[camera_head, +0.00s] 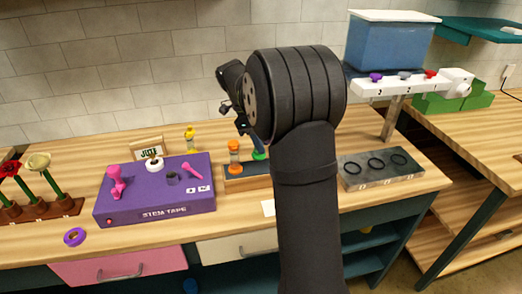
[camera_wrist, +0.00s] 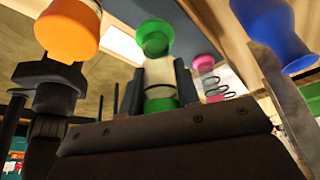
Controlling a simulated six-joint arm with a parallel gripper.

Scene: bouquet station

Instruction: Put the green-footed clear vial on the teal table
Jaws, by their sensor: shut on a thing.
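The green-footed clear vial (camera_wrist: 160,104) stands between the fingers of my gripper (camera_wrist: 158,78) in the wrist view, with a green cap at its other end. My gripper is shut on it. In the head view a small green part of the vial (camera_head: 260,155) shows beside my arm, at the wooden rack; my arm hides the gripper. A teal surface (camera_head: 485,30) shows at the upper right of the head view. I cannot tell for sure that it is the teal table.
An orange-capped vial (camera_head: 235,158) stands close by in the rack (camera_head: 247,184); a blue piece (camera_wrist: 275,30) and a pink-capped vial (camera_wrist: 203,64) are near in the wrist view. The purple box (camera_head: 155,203) is left, a grey tray with rings (camera_head: 380,180) right.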

